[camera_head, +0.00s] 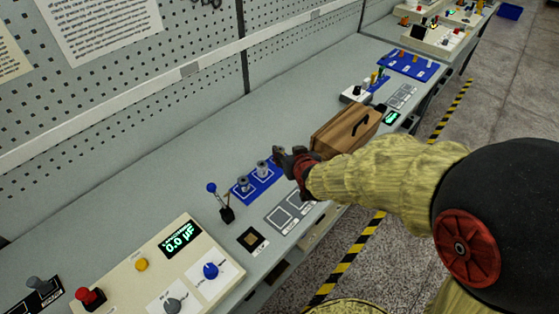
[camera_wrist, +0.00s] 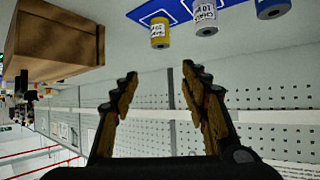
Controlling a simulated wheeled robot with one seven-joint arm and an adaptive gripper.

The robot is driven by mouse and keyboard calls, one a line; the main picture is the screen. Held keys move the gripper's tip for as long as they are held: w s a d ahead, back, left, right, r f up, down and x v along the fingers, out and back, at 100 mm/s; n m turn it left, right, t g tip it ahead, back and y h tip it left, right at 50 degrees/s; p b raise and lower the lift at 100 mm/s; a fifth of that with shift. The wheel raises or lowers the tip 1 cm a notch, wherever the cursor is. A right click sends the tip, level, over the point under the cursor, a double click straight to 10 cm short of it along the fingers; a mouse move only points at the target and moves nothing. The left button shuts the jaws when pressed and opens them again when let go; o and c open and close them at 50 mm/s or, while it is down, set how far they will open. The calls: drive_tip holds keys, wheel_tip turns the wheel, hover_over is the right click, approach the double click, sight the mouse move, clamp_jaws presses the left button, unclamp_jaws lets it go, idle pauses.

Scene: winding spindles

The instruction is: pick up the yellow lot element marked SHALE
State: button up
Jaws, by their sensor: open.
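In the wrist view a yellow cylinder (camera_wrist: 160,31) with a white label stands on a blue plate (camera_wrist: 143,12); its marking is too small to read. A grey cylinder (camera_wrist: 204,20) with a printed label and a blue cylinder (camera_wrist: 272,8) stand beside it. My gripper (camera_wrist: 161,72) is open, with nothing between its fingers. The yellow cylinder appears just beyond the fingertips, apart from them. In the head view my gripper (camera_head: 279,154) is beside the blue plate (camera_head: 254,192). Two greyish cylinders show there, while the yellow one appears hidden behind my gripper.
A brown wooden box (camera_head: 340,132) with a dark handle stands close to my gripper and also shows in the wrist view (camera_wrist: 55,42). A blue-knobbed lever (camera_head: 212,188) and a meter console (camera_head: 150,270) stand nearer. A pegboard (camera_head: 120,110) backs the bench.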

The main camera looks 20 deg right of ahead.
drive_tip(key=shift+o, duration=0.2)
drive_tip(key=shift+t, duration=0.9)
drive_tip(key=w+f, duration=0.1)
drive_tip(key=f, duration=0.1)
drive_tip(key=w+f+b, duration=0.1)
drive_tip(key=f, duration=0.1)
drive_tip(key=w+f, duration=0.1)
drive_tip(key=f, duration=0.2)
drive_tip(key=shift+d, duration=0.25)
drive_tip(key=shift+a+b+x, duration=0.2)
drive_tip(key=shift+b+x, duration=0.6)
drive_tip(key=shift+x, duration=1.15)
drive_tip(key=shift+a+b+x, duration=0.15)
drive_tip(key=shift+b+x, duration=0.6)
drive_tip(key=shift+x, duration=1.2)
drive_tip(key=shift+c, duration=0.6)
drive_tip(key=c, duration=1.1)
drive_tip(key=shift+c, duration=0.3)
